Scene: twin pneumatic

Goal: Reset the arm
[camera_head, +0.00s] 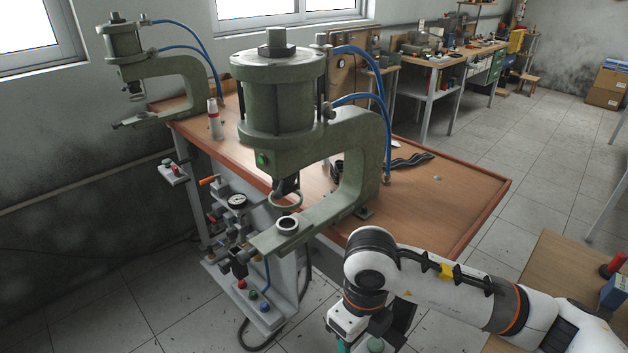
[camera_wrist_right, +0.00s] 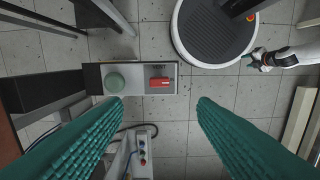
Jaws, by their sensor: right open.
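My right arm comes in from the right in the head view, bent downward in front of the workbench. Its gripper (camera_head: 344,346) is mostly cut off at the bottom edge. In the right wrist view, the two teal fingers of the right gripper (camera_wrist_right: 159,103) are wide apart with nothing between them. Beyond them, lower down, is a grey box with a green round button (camera_wrist_right: 115,82) and a red block (camera_wrist_right: 160,82). A white arm with a teal tip, seemingly my left gripper (camera_wrist_right: 262,58), shows small at the right of the wrist view; its opening is unclear.
A large green pneumatic press (camera_head: 282,95) stands on the wooden workbench (camera_head: 450,190), with a second press (camera_head: 165,80) at the back left. A wooden table (camera_head: 560,275) stands at the right. Tiled floor lies between.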

